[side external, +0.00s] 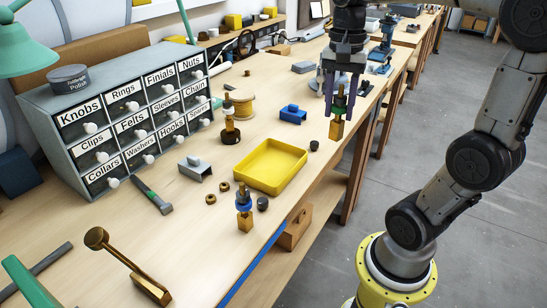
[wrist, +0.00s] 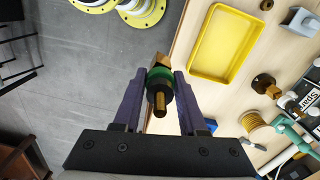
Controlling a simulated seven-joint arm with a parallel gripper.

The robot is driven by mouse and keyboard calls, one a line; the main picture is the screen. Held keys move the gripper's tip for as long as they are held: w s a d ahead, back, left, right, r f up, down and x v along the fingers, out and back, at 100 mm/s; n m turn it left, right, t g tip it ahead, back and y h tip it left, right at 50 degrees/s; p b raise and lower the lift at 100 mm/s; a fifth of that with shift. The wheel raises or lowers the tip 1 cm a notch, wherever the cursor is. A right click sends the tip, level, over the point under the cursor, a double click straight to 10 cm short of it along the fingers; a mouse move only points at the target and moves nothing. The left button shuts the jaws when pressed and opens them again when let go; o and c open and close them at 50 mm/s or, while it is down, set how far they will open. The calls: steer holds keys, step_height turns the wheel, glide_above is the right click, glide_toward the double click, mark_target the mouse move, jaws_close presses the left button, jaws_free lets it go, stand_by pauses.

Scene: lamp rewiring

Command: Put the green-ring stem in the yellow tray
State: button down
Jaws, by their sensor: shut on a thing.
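The green-ring stem (side external: 337,112) has a brass block at its lower end, a green ring and a dark collar. My gripper (side external: 341,90) is shut on it from above, near the table's right edge. In the wrist view the stem (wrist: 160,88) sits between the two purple fingers of my gripper (wrist: 158,85). I cannot tell for sure how far its block is above the table. The yellow tray (side external: 270,168) is empty and lies left of and nearer the camera than the stem; it also shows in the wrist view (wrist: 225,45).
A blue-ring stem (side external: 244,207) stands in front of the tray. A stem on a dark round base (side external: 231,128) stands behind it, left. A blue block (side external: 292,115) and a small dark knob (side external: 314,145) lie near the tray. A labelled drawer cabinet (side external: 115,115) stands left.

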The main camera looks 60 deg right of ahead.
steer(key=a+n, duration=0.2)
steer(key=a, duration=0.4)
steer(key=shift+n, duration=0.3)
steer(key=shift+w+d+f, duration=0.4)
steer(key=shift+w+f, duration=1.65)
steer(key=shift+w, duration=0.4)
steer(key=shift+w+d+f, duration=0.4)
steer(key=shift+w+f, duration=1.65)
steer(key=shift+w, duration=0.35)
steer(key=shift+w+d+f, duration=0.4)
steer(key=shift+w+f, duration=1.65)
steer(key=shift+w, duration=0.4)
steer(key=shift+f, duration=0.15)
steer(key=shift+c, duration=2.3)
jaws_free()
steer(key=shift+f, duration=0.1)
